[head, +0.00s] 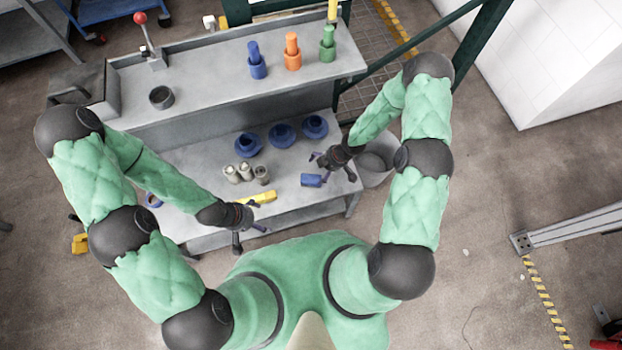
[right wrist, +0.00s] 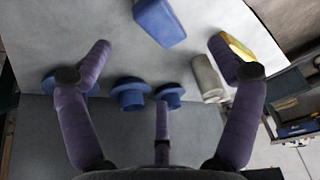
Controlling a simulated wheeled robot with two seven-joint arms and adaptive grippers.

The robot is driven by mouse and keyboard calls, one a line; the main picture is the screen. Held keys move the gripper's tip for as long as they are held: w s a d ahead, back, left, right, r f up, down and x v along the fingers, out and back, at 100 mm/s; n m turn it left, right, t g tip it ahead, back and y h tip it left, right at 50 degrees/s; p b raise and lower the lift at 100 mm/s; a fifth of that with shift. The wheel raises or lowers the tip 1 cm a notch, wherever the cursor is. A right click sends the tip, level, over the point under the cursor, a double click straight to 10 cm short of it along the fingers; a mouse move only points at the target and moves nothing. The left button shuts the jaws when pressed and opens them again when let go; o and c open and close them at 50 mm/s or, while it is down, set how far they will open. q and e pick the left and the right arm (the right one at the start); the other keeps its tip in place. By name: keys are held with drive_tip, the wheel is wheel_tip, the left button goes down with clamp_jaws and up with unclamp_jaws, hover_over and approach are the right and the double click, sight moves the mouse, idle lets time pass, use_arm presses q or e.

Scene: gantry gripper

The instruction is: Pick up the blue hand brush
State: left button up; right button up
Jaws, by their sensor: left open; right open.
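A blue block-like object (head: 311,180), which I take to be the blue hand brush, lies on the lower grey bench top near its front right. My right gripper (head: 334,167) is open just above and to the right of it. In the right wrist view the blue object (right wrist: 158,22) is at the top, beyond the spread fingers (right wrist: 160,52), with nothing between them. Its bristles cannot be made out. My left gripper (head: 252,224) is open and empty at the bench's front edge, beside a yellow object (head: 262,197).
Blue flanged parts (head: 282,134) and grey cylinders (head: 245,172) stand behind and left of the blue object. A grey bucket (head: 374,166) is right of the bench. The upper shelf (head: 205,72) holds blue, orange (head: 292,52) and green parts.

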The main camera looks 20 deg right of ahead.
sight(312, 176)
drive_tip(key=b+x, duration=0.2)
drive_tip(key=x, duration=0.2)
drive_tip(key=shift+w+f, duration=0.15)
drive_tip(key=shift+f, duration=0.25)
drive_tip(key=shift+b+x, duration=1.5)
drive_tip(key=shift+x, duration=1.45)
drive_tip(key=shift+w, duration=0.1)
drive_tip(key=c, duration=1.4)
